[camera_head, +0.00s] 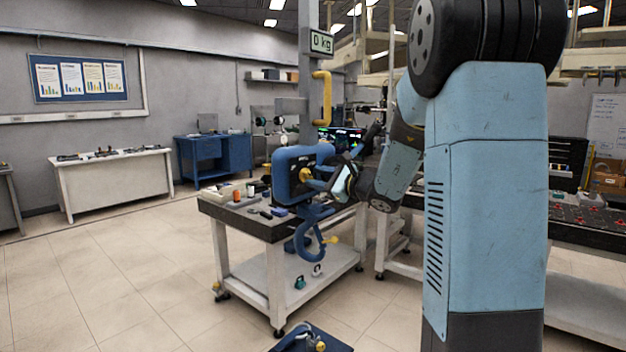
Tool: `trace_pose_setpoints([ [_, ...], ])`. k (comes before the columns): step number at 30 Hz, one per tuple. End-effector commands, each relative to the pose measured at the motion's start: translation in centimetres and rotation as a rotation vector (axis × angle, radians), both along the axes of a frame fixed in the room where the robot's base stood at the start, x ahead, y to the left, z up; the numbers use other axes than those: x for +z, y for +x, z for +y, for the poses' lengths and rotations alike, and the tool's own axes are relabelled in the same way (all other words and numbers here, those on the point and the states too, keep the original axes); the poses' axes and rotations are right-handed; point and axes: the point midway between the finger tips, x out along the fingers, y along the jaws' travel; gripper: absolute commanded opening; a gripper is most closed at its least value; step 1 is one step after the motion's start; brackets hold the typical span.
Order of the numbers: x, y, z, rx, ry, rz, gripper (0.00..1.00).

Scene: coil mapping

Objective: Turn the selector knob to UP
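My arm reaches in from the right, and my gripper (328,184) is close to that face, beside the brass part. Whether the gripper touches the knob cannot be made out. Its fingers are small and partly hidden, so their opening is unclear.
Small items lie on the bench left of the housing. A blue curved part (307,238) hangs at the bench front. The floor to the left is clear.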

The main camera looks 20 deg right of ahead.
Motion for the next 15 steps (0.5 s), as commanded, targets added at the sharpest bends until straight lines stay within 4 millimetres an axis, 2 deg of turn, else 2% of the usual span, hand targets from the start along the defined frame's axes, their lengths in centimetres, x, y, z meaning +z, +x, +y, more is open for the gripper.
trace_pose_setpoints([
  [15,-0.1,-8.1,-5.4,-0.003,-0.001,0.0,0.39],
])
